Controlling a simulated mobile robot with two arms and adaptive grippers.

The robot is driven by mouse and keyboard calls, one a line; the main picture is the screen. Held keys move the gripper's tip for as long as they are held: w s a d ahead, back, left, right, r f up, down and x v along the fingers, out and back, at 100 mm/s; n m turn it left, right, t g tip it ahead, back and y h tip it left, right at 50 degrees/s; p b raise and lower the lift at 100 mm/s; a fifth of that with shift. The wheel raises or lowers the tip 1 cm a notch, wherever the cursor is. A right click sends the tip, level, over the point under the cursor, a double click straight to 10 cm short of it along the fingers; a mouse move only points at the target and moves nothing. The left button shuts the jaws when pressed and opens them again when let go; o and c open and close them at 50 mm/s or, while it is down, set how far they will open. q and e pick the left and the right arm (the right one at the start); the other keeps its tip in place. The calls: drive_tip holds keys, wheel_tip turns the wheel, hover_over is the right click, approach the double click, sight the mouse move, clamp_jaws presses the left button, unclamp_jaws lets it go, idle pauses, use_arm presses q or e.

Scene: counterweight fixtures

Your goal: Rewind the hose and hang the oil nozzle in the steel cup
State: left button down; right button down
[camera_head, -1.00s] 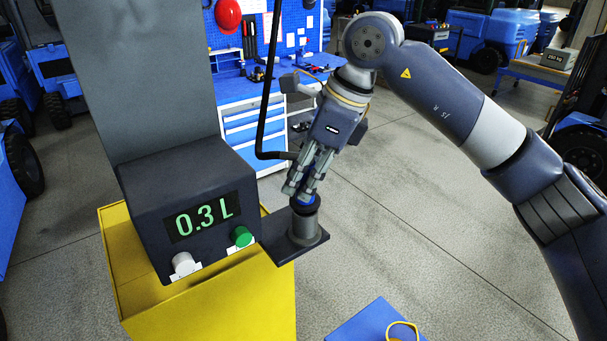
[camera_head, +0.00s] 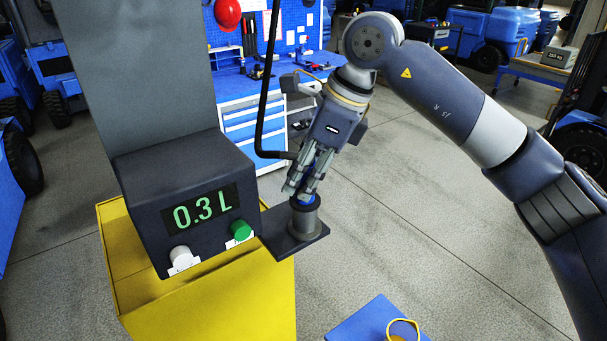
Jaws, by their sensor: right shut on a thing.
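My right gripper (camera_head: 303,190) points down over the steel cup (camera_head: 304,222) and is shut on the oil nozzle (camera_head: 306,200). Only a blue and dark part of the nozzle shows, between the fingertips and the cup's mouth. I cannot tell how deep it sits in the cup. The cup stands on a dark bracket plate (camera_head: 278,238) beside the dispenser. The black hose (camera_head: 262,115) hangs from above and bends toward the gripper, where my fingers hide its end. My left gripper is not in view.
The dark dispenser box (camera_head: 190,200) reads 0.3 L and has a white knob (camera_head: 181,258) and a green button (camera_head: 241,231). It stands on a yellow cabinet (camera_head: 215,300). A blue surface with a yellow ring (camera_head: 403,325) is at the bottom. Floor to the right is clear.

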drive_tip(key=shift+s+f, duration=0.1)
drive_tip(key=shift+f, duration=0.15)
drive_tip(key=c, duration=1.2)
unclamp_jaws()
drive_tip(key=shift+r, duration=0.2)
drive_tip(key=shift+d+r+p, duration=0.25)
drive_tip(key=shift+r+p, duration=0.15)
drive_tip(key=shift+r, duration=0.15)
drive_tip(key=p+v, duration=0.4)
drive_tip(key=v, duration=0.4)
drive_tip(key=shift+d+r, duration=0.15)
drive_tip(key=shift+r, duration=0.15)
